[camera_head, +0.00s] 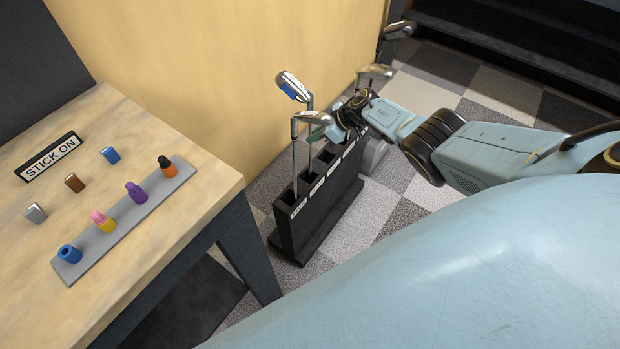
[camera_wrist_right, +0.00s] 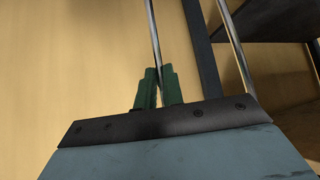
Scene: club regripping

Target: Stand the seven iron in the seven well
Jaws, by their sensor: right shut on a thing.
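A black club rack (camera_head: 325,215) with several labelled wells stands on the floor beside the wall; its labels are too small to read. My right gripper (camera_head: 318,133) is shut on the shaft of an iron with a blue-marked head (camera_head: 291,87), held upright over the rack. In the right wrist view the green fingers (camera_wrist_right: 158,88) close around a thin shaft (camera_wrist_right: 153,35). I cannot tell whether this iron's lower end is inside a well. Another iron (camera_head: 313,118) stands in the nearest well. I cannot read a seven on any club. My left gripper is out of view.
More irons show beyond the gripper, one head (camera_head: 375,72) nearby and one (camera_head: 398,30) farther back. A wooden table (camera_head: 205,180) at left holds a grey strip (camera_head: 72,268) of coloured pieces and a STICK ON sign (camera_head: 48,157). Tiled floor (camera_head: 350,236) is clear right of the rack.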

